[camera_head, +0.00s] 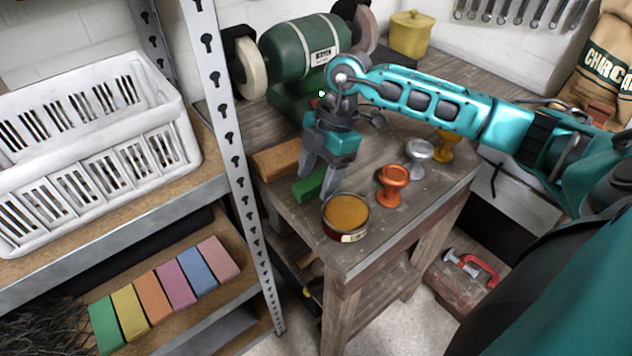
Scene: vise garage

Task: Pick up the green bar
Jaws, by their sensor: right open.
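A green bar (306,188) lies on the wooden workbench (405,215), partly hidden behind my right gripper. My right gripper (315,186) points down over the bar with its fingers apart, one on each side of it in the picture. I cannot tell whether the fingers touch it. Another green bar (104,326) lies at the left end of a row of coloured bars on the lower shelf. My left gripper does not show.
A round tin (345,213) stands close to the gripper's right finger. A brown block (277,158) lies just behind the green bar. Orange (391,184), silver (419,151) and yellow (445,145) knobs stand to the right. A bench grinder (303,50) stands behind; a metal shelf post (228,130) rises at left.

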